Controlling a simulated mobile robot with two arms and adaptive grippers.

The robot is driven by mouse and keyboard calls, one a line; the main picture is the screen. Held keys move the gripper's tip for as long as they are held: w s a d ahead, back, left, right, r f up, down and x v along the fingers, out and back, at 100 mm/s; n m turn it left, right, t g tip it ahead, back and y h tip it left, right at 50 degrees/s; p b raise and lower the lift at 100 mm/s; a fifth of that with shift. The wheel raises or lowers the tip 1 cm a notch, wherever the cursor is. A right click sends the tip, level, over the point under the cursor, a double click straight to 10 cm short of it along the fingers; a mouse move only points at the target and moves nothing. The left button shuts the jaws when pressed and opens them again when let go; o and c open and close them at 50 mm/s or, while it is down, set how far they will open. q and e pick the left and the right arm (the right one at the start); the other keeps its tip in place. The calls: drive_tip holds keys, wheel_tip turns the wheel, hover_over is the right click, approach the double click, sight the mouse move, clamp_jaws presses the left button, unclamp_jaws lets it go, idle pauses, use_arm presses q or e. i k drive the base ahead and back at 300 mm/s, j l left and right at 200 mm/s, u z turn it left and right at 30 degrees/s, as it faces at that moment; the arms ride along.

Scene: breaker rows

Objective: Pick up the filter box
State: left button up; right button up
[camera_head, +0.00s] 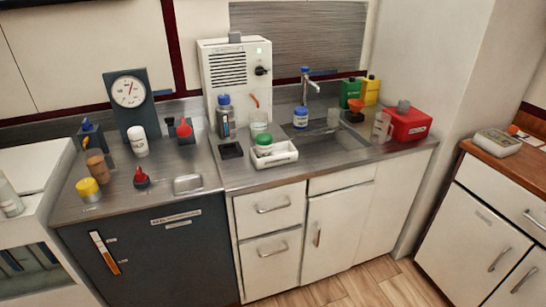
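Neither gripper shows in the head view. I cannot tell for certain which thing is the filter box, as no label is readable. A low white box with a grey patch on top (498,142) lies on the wooden counter at the right. A red box-like container (410,125) with a grey cap stands at the right end of the steel counter. A small pale, shallow dish (188,184) lies near the front edge of the steel counter at the left.
The steel counter (225,177) holds several bottles, a dial gauge (129,92) and a white vented unit (236,77). A white tray (285,157) with a green-capped jar sits by the sink (335,148). Wood floor (385,285) lies open between the cabinets.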

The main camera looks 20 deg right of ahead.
sight(284, 152)
drive_tip(key=i+l, duration=0.4)
drive_tip(key=l, duration=0.15)
drive_tip(key=i+l, duration=0.35)
drive_tip(key=l, duration=0.2)
drive_tip(key=i+l, duration=0.4)
drive_tip(key=l, duration=0.15)
drive_tip(key=k, duration=0.5)
